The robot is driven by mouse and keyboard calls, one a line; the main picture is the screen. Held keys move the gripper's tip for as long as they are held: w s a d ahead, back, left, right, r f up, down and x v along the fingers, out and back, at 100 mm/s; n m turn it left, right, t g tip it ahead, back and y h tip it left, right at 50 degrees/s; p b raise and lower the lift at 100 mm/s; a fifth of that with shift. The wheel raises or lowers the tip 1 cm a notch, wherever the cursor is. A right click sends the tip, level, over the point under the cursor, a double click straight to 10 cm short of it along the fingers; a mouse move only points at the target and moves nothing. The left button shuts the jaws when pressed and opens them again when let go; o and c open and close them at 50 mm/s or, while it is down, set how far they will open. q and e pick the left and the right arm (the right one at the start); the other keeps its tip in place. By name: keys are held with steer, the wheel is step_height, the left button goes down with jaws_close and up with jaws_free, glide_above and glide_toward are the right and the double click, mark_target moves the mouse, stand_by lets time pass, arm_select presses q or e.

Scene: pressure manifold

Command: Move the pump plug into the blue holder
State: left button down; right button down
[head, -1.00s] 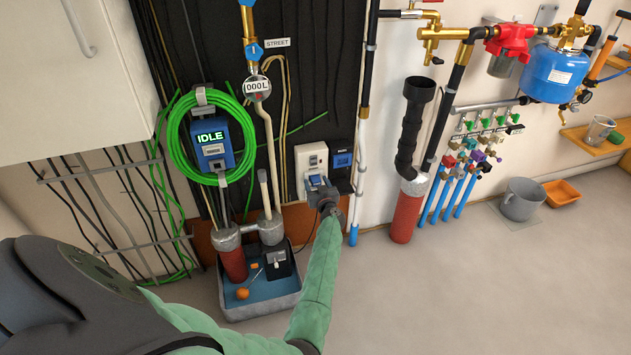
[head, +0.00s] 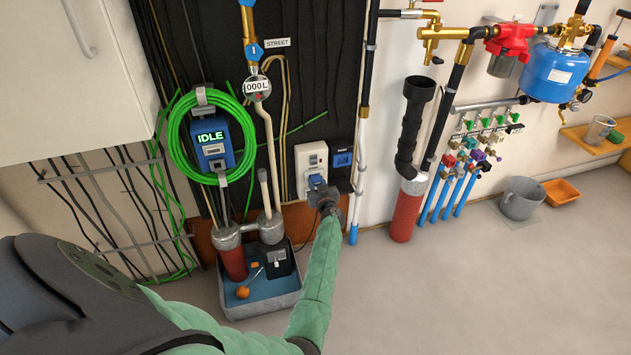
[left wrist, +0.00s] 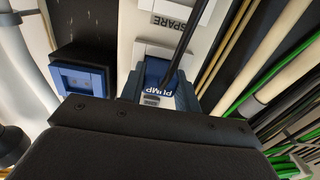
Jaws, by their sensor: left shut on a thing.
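The pump plug (head: 317,182) is blue and sits at the lower part of a white socket panel (head: 311,157). In the left wrist view the plug (left wrist: 157,73) shows a PUMP label, with a dark cable crossing in front. My left gripper (head: 322,193) is shut on the plug, one finger on each side. I cannot tell whether the plug is still seated in its socket. The blue holder (head: 342,160) is on a dark plate just right of the white panel. In the left wrist view the holder (left wrist: 83,79) is left of the plug. My right gripper is out of view.
A white vertical pipe (head: 357,205) runs right of the holder. A grey basin (head: 262,307) stands on the floor below left. A blue IDLE box (head: 212,145) with a green hose hangs left. A SPARE label (left wrist: 171,22) marks the panel.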

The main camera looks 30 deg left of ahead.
mark_target(318, 184)
arm_select(q)
steer(key=shift+s+d, duration=0.15)
steer(key=shift+p+v, duration=1.65)
steer(key=shift+v, duration=1.05)
steer(key=shift+s+d, duration=0.1)
steer(key=shift+d, duration=0.05)
steer(key=shift+f, duration=0.1)
